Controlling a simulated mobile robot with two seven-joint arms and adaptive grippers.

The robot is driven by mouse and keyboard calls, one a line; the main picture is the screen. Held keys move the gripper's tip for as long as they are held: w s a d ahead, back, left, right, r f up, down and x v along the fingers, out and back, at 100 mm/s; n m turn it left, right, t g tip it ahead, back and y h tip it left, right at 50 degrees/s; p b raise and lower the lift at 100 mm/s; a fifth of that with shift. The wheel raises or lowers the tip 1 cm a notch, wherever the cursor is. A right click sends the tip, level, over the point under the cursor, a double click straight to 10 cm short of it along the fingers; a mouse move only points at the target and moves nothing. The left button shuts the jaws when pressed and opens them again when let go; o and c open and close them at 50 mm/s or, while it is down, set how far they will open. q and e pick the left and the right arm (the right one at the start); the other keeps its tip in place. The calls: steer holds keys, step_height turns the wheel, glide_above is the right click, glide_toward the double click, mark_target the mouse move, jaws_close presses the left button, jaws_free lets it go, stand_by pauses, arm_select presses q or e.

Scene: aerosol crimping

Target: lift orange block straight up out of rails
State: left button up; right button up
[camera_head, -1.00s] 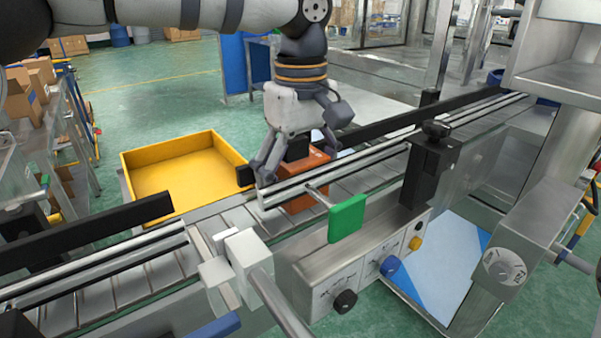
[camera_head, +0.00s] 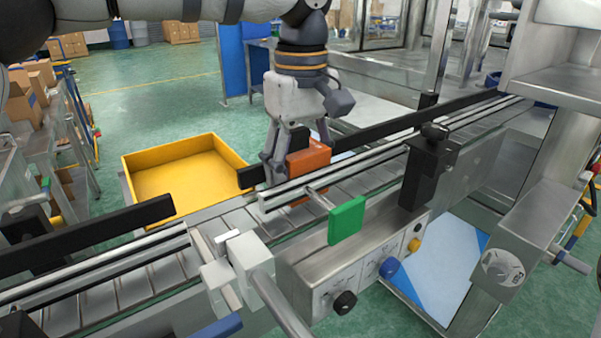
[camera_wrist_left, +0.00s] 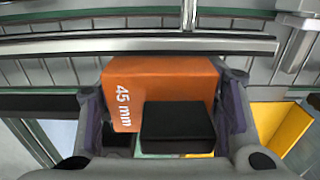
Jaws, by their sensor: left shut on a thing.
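The orange block (camera_head: 311,160) is between the conveyor rails, behind the near silver rail (camera_head: 325,175). In the left wrist view the block (camera_wrist_left: 185,80) shows white "45 mm" lettering and a black block-like part (camera_wrist_left: 178,128) on its near side. My left gripper (camera_head: 292,160) is shut on the orange block from above, with a finger on each side of it. The near rail hides part of the block's lower portion, so its clearance from the belt is hard to tell. My right gripper is not in view.
A yellow tray (camera_head: 185,172) stands behind the conveyor. A green plate (camera_head: 347,221) on a rod sticks out from the near rail. A black clamp post (camera_head: 427,165) stands to the right. The black far rail (camera_head: 400,125) runs behind the block.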

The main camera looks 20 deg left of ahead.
mark_target(301, 128)
arm_select(q)
steer(key=shift+r, duration=3.85)
